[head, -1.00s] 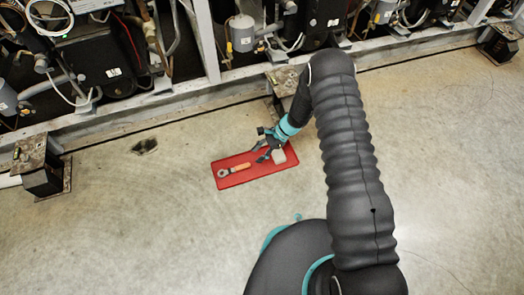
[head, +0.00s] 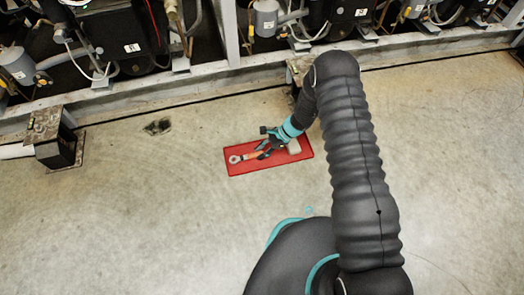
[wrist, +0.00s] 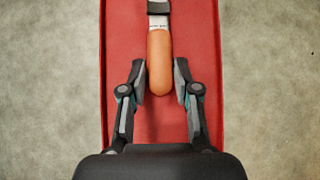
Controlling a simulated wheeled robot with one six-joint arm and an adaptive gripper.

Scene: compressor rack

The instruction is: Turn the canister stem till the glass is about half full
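A wrench with a ring head (head: 235,159) and an orange handle lies on the red mat (head: 236,170) on the floor. In the wrist view the orange handle (wrist: 159,62) points toward me. My gripper (wrist: 160,82) is open, with one finger on each side of the handle's near end and narrow gaps between. In the head view my gripper (head: 263,146) is low over the mat, at the handle. Grey canisters stand on the rack at the top, one at the middle (head: 266,18) and one at the left (head: 17,66). I cannot make out a stem or a glass.
A pale block (head: 294,146) lies on the mat right of my gripper. The rack's steel rail (head: 205,90) runs across the back, with a dark foot block (head: 56,140) at the left. The floor around the mat is clear.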

